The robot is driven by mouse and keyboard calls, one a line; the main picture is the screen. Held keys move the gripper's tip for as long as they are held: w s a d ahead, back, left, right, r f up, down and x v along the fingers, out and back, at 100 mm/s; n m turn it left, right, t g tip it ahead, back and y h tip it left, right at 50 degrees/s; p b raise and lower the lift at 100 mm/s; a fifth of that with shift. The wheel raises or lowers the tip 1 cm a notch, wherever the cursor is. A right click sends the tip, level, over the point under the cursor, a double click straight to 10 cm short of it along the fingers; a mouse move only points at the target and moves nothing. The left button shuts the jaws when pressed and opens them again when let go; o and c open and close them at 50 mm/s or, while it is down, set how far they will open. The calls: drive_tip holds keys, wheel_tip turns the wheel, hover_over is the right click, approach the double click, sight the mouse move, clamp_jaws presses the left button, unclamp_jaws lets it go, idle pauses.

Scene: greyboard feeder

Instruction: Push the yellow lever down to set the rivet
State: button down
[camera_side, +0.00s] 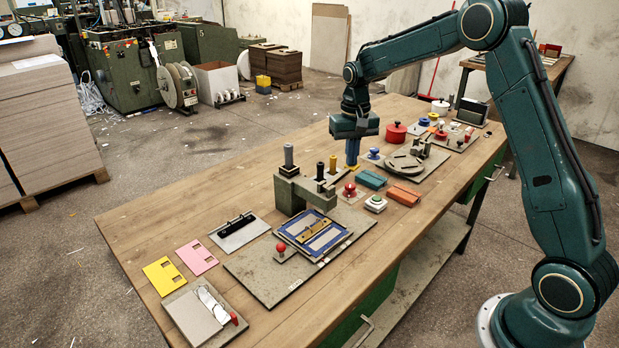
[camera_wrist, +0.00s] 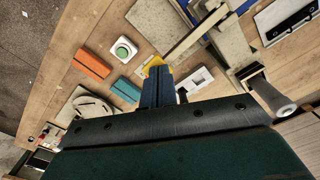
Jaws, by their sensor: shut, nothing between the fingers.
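A yellow patch, probably this lever, shows at my fingertips in the wrist view (camera_wrist: 152,63), partly hidden by the fingers. The fingers also show in the wrist view (camera_wrist: 159,72). I cannot tell whether they touch the lever. I cannot make out the rivet.
A grey-topped handle (camera_side: 288,155) and a black knob (camera_side: 320,171) rise from the press. A red knob (camera_side: 349,190), teal block (camera_side: 372,179), orange block (camera_side: 403,194) and green button (camera_side: 375,202) are close by. The bench's (camera_side: 160,232) left part has bare wood.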

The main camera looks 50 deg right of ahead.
drive_tip(key=shift+f, duration=1.75)
drive_tip(key=shift+r, duration=5.05)
drive_tip(key=shift+r, duration=0.1)
